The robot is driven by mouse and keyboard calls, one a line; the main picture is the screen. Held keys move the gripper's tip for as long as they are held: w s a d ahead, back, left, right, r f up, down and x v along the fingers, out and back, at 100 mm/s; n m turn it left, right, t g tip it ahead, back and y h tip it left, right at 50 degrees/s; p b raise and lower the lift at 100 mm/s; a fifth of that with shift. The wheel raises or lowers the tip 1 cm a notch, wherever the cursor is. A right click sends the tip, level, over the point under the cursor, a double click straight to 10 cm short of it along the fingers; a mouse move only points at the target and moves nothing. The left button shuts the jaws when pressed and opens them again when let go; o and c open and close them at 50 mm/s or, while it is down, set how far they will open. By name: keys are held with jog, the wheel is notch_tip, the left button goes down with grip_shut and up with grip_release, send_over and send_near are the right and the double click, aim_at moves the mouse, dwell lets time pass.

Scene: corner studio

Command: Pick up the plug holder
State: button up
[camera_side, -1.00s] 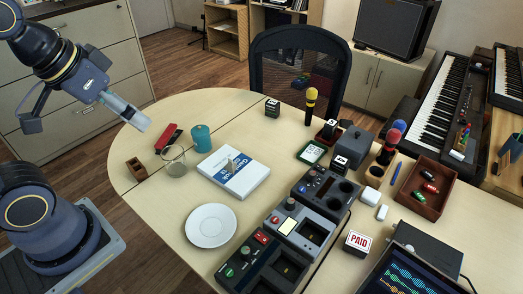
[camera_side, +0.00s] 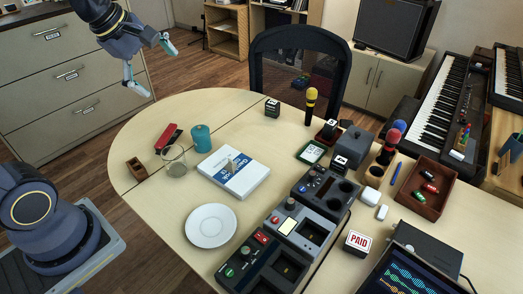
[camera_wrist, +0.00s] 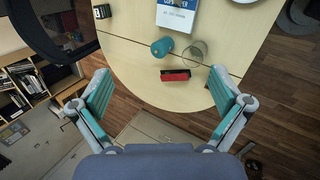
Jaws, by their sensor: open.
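I cannot tell for certain which thing is the plug holder. A small brown block with a dark opening (camera_side: 136,169) lies near the table's left edge in the side view. A brown stand (camera_side: 384,155) with a blue-topped and a red-topped microphone in it is at the right. In the wrist view I cannot make out either one. My gripper (camera_side: 153,70) is open and empty, high at the upper left of the side view, well apart from both. In the wrist view its two teal-padded fingers (camera_wrist: 160,74) are spread wide, with the table's rounded edge between them.
A red object (camera_side: 168,137), teal cup (camera_side: 201,138), clear glass (camera_side: 174,161) and white box (camera_side: 234,173) stand near the block. A plate (camera_side: 210,226) and dark control units (camera_side: 297,230) lie closer. The table's far left is bare. A chair (camera_side: 300,60) stands behind.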

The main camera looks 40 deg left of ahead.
jog(key=w+a+f+n+g, duration=0.2)
jog(key=w+a+f+n, duration=0.1)
jog(key=a+f+n, duration=0.6)
jog(key=n+g, duration=0.4)
jog(key=n, duration=0.2)
send_over(135, 165)
notch_tip(135, 165, down, 15)
jog(key=f, duration=1.1)
jog(key=shift+d, duration=0.2)
jog(key=shift+a+f, duration=0.2)
jog(key=shift+f, duration=2.55)
jog(key=shift+c, duration=0.3)
jog(key=c, duration=1.1)
jog(key=shift+o, duration=0.2)
jog(key=shift+r, duration=0.15)
